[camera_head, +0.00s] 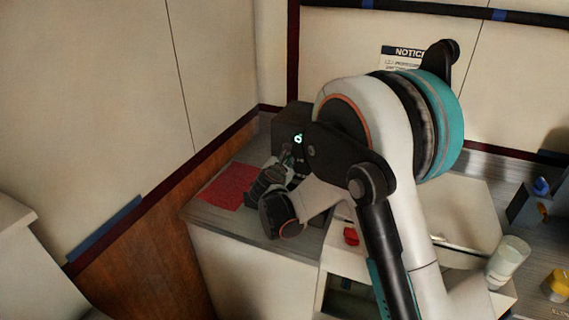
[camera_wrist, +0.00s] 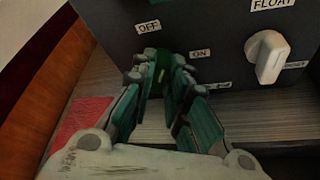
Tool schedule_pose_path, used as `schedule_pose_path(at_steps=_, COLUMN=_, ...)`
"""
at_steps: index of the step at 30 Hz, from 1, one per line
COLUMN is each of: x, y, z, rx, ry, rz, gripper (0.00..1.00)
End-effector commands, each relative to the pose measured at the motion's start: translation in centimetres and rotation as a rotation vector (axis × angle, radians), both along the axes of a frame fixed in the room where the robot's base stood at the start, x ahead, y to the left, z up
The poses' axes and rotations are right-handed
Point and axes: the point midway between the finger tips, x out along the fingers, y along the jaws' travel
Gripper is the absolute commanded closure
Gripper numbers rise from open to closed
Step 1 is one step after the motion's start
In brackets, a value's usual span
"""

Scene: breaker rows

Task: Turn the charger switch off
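The charger is a dark box (camera_head: 291,122) with a small lit green display, standing in the corner on the counter; my arm hides part of it. In the wrist view its dark front panel (camera_wrist: 205,40) fills the top. A green switch (camera_wrist: 160,62) shows between the "OFF" label at upper left and the "ON" label at right. My gripper (camera_wrist: 161,80) is at this switch, with its two fingertips apart on either side of it. Whether they touch it is unclear. In the head view my gripper (camera_head: 287,160) is in front of the box.
A white knob (camera_wrist: 267,55) under a "FLOAT" label sits right of the switch. A red mat (camera_head: 228,186) lies left of the box. A white cup (camera_head: 507,262) and a yellow item (camera_head: 557,284) stand at right.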

Motion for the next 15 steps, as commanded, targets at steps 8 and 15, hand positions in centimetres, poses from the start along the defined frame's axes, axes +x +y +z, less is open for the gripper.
schedule_pose_path(at_steps=8, x=-0.02, y=0.01, z=0.01, rx=-0.003, ry=0.001, rz=0.000, gripper=1.00)
schedule_pose_path(at_steps=15, x=0.00, y=0.09, z=0.06, rx=-0.067, ry=0.025, rz=-0.001, gripper=1.00)
